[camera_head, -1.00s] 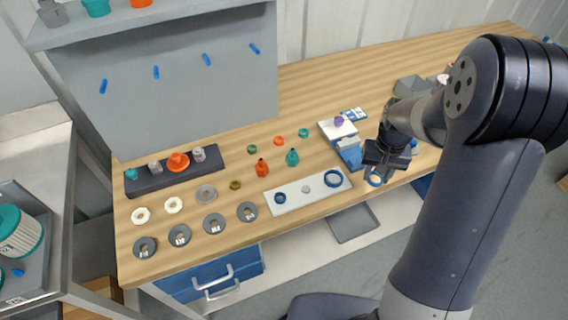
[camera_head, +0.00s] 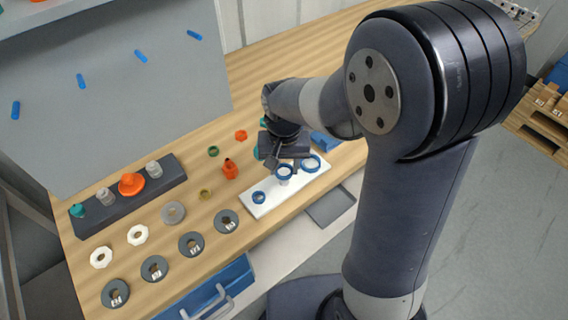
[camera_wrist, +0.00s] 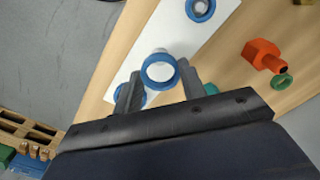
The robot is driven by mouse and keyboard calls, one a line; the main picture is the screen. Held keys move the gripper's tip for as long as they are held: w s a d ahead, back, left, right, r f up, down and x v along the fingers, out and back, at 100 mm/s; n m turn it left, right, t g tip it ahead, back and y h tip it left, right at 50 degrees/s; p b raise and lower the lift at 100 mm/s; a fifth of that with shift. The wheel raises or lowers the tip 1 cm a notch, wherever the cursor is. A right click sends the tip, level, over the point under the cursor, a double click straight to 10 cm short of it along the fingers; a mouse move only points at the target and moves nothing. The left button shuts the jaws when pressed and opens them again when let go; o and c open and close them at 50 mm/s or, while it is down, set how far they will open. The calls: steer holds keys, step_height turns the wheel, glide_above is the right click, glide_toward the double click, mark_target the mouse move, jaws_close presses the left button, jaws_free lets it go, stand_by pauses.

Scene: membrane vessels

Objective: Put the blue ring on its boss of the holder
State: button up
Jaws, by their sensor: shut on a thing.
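My gripper (camera_wrist: 159,78) is shut on the blue ring (camera_wrist: 159,71), which sits between the two fingertips in the wrist view. The held ring (camera_head: 284,171) also shows in the head view, over the middle of the white holder (camera_head: 262,209). A pale round boss shows through the ring's opening in the wrist view. I cannot tell whether the ring is around the boss or just above it. A small blue ring (camera_head: 259,198) is at the holder's left end.
A dark rack (camera_head: 131,202) stands at the back left. A blue drawer (camera_head: 210,288) is below the table edge.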

steer(key=shift+f+b, duration=1.25)
steer(key=shift+f, duration=0.65)
steer(key=o, duration=1)
steer(key=shift+o, duration=0.2)
step_height(320, 180, up, 11)
steer(key=shift+f, duration=0.1)
